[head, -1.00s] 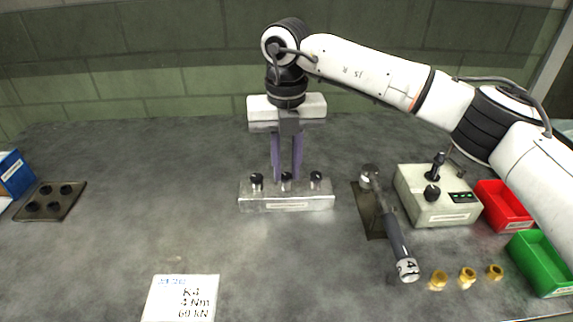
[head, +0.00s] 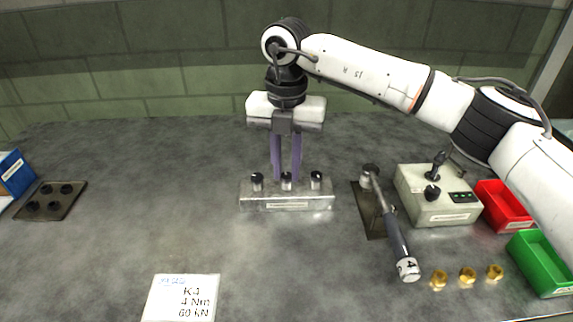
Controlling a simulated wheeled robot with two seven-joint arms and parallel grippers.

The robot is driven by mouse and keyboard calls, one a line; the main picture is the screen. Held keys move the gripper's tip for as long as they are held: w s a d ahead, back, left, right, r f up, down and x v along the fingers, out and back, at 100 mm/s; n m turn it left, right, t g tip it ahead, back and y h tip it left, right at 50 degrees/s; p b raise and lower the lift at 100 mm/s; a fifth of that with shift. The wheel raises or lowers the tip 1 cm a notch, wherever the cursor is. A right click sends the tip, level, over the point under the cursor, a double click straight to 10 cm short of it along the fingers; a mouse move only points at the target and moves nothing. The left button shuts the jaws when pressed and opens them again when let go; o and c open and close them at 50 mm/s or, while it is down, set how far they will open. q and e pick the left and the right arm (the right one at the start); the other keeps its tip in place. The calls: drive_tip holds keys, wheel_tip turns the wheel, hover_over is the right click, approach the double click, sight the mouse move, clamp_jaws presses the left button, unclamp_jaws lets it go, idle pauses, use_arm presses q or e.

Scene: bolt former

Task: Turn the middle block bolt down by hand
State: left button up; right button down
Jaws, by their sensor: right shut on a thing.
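A metal block (head: 262,203) with a row of three dark-topped bolts stands on the table at mid-view. The middle bolt (head: 286,184) is upright, between the left bolt (head: 257,184) and the right bolt (head: 316,181). My right gripper (head: 286,178) reaches down from above, its purple fingers shut on the middle bolt. The fingertips partly hide the bolt's head. My left gripper is not in view.
A torque wrench (head: 396,238) lies right of the block by a dark mat (head: 366,222). Further right are a control box (head: 437,211), a red bin (head: 503,208), a green bin (head: 541,264) and brass nuts (head: 467,275). A card (head: 165,298) lies in front.

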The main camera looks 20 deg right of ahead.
sight(287, 176)
drive_tip(key=shift+w+r, duration=0.15)
drive_tip(key=shift+r, duration=0.1)
drive_tip(key=c, duration=1.7)
unclamp_jaws()
drive_tip(key=shift+c, duration=0.2)
drive_tip(key=shift+o, duration=0.8)
drive_tip(key=shift+f, duration=0.15)
wheel_tip(287, 176, up, 10)
drive_tip(key=shift+r, duration=0.2)
